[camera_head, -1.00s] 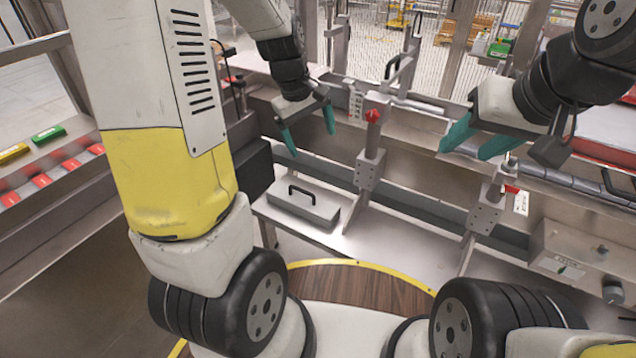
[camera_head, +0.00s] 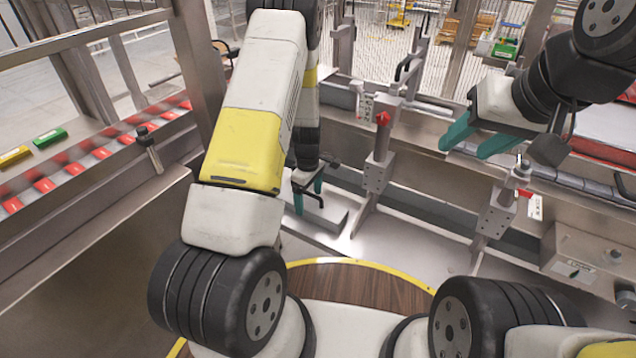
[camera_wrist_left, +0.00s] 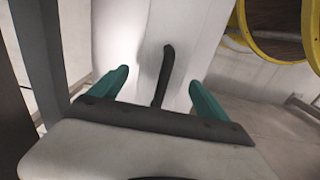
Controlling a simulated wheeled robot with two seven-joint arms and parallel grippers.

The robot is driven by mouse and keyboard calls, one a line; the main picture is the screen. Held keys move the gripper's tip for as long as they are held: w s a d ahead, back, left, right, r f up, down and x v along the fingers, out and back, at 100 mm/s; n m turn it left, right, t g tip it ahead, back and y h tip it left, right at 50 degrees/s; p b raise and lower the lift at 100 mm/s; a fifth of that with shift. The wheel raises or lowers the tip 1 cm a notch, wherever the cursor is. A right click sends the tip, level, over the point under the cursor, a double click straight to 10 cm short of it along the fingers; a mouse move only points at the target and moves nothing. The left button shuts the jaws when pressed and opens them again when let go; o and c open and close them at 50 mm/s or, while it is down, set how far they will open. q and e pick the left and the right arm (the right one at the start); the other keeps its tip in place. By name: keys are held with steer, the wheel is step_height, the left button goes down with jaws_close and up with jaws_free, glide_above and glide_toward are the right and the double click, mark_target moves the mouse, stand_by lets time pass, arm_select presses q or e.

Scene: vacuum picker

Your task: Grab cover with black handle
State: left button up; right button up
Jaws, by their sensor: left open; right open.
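The grey cover (camera_head: 331,219) lies flat on the metal ledge in the head view, partly hidden by my left arm and gripper. Its black handle (camera_wrist_left: 164,75) stands between the two teal fingers in the left wrist view, with a gap on each side. My left gripper (camera_head: 309,196) is open, low over the cover, its fingers on either side of the handle; it also shows in the left wrist view (camera_wrist_left: 157,82). My right gripper (camera_head: 467,146) is open and empty, raised over the rail at the right.
An upright metal post with a red knob (camera_head: 382,118) stands just right of the cover. A second post (camera_head: 497,205) stands farther right. A control box (camera_head: 590,250) is at the lower right. A rack with red labels (camera_head: 100,153) runs along the left.

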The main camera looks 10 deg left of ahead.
mark_target(309, 202)
arm_select(q)
step_height(309, 202, down, 3)
steer(key=shift+f, duration=0.15)
steer(key=shift+c, duration=0.5)
steer(key=c, duration=1.8)
